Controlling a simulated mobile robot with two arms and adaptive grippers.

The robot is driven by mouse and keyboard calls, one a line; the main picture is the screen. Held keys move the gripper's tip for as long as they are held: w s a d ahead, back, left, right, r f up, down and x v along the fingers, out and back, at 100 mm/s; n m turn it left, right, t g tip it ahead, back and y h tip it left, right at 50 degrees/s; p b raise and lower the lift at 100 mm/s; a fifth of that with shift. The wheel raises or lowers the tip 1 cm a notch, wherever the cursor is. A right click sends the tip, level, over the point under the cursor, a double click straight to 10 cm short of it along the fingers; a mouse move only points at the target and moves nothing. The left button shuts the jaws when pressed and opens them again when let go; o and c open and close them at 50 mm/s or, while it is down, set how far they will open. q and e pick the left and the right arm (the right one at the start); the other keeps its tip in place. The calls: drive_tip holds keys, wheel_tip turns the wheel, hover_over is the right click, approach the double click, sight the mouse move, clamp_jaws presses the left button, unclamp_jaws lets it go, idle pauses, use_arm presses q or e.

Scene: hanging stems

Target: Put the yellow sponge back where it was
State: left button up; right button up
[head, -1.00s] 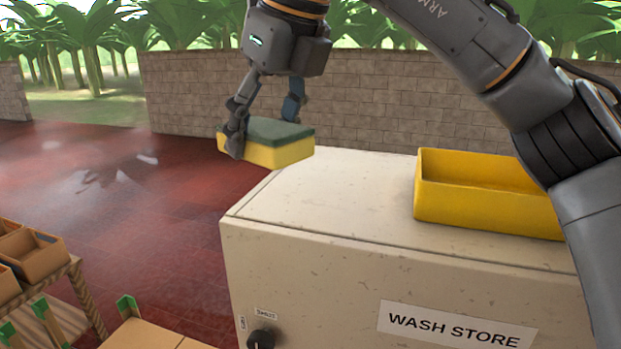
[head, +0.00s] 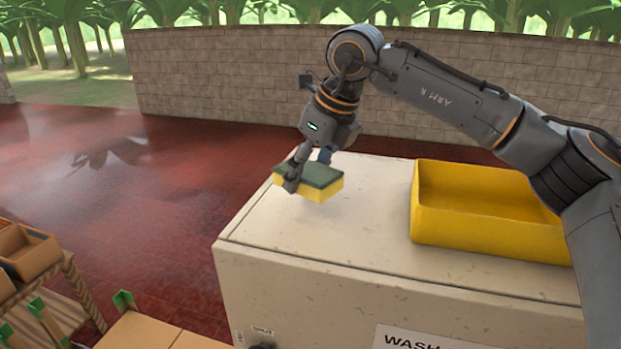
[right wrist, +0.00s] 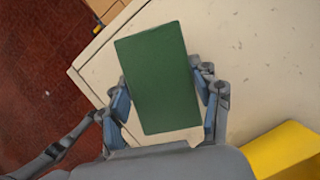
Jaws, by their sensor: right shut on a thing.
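The yellow sponge (head: 318,191) has a green scouring top and is held by my right gripper (head: 308,172). The right gripper is shut on it, with one finger on each side. The sponge is level, green side up, over the left part of the cream cabinet top (head: 300,235). I cannot tell for sure whether its underside touches the top. In the right wrist view the green face of the sponge (right wrist: 158,78) lies between the blue finger pads. My left gripper is not in view.
A yellow open tray (head: 490,232) stands on the cabinet top to the right of the sponge and looks empty. The cabinet carries a partly cut-off "WASH" label (head: 400,341). Wooden crates (head: 28,250) stand at lower left. A brick wall (head: 230,85) runs behind.

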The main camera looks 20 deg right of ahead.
sight(311, 206)
drive_tip(key=shift+w+d+f, duration=0.1)
drive_tip(key=shift+w+d+f+p, duration=0.1)
drive_tip(key=shift+d+f+p, duration=0.1)
drive_tip(key=shift+f+p, duration=0.15)
wheel_tip(311, 206, down, 2)
drive_tip(key=shift+f+p, duration=0.25)
drive_tip(key=shift+p, duration=0.2)
drive_tip(key=shift+w+d+f, duration=0.1)
drive_tip(key=shift+f, duration=0.45)
drive_tip(key=o, duration=1)
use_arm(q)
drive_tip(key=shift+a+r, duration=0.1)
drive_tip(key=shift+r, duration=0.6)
